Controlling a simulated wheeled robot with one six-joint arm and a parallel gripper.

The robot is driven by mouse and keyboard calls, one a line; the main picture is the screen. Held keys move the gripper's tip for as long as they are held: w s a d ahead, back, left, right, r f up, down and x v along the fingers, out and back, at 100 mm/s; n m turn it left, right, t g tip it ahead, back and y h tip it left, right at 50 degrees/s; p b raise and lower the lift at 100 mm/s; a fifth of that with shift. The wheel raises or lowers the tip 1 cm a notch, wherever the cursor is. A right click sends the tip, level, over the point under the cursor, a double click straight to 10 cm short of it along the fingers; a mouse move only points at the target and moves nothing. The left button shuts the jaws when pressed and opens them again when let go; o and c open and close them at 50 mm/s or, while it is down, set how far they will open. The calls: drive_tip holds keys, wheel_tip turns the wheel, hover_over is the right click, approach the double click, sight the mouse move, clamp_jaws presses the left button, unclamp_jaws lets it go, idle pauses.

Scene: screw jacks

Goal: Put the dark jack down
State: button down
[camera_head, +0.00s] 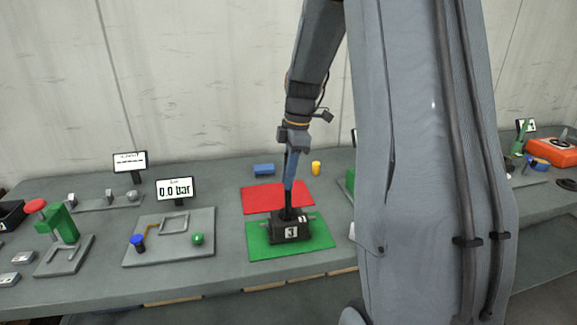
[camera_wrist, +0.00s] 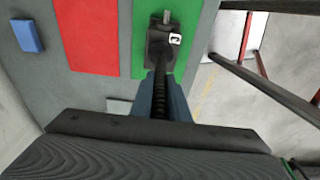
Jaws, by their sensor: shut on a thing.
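The dark jack (camera_head: 291,231) has a black base with a label reading 3 and stands over the green mat (camera_head: 257,247). In the wrist view the dark jack (camera_wrist: 160,50) shows at the top over the green mat (camera_wrist: 190,30), with its threaded screw running toward me. My gripper (camera_head: 289,192) points down and is shut on the upper part of the jack. It also shows in the wrist view (camera_wrist: 160,85), with a finger on each side of the screw. I cannot tell whether the base touches the mat. The jack looks upright.
A red mat (camera_head: 262,197) lies behind the green one. A blue block (camera_head: 263,169) and a yellow cylinder (camera_head: 316,168) stand farther back. A grey plate (camera_head: 170,250) with piping and a display (camera_head: 176,190) are on the left. My arm hides part of the bench on the right.

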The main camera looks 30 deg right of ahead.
drive_tip(key=shift+w, duration=0.1)
idle(0.3)
drive_tip(key=c, duration=2.1)
unclamp_jaws()
drive_tip(key=shift+f, duration=0.3)
drive_tip(key=o, duration=0.4)
drive_tip(key=shift+r, duration=0.1)
drive_tip(key=r+b, duration=0.1)
drive_tip(key=r, duration=0.3)
drive_tip(key=d+r+b, duration=0.1)
drive_tip(key=r, duration=0.3)
drive_tip(key=r+b, duration=0.2)
drive_tip(key=r, duration=0.2)
drive_tip(key=shift+s+d, duration=0.35)
drive_tip(key=shift+s, duration=0.05)
drive_tip(key=shift+s, duration=0.1)
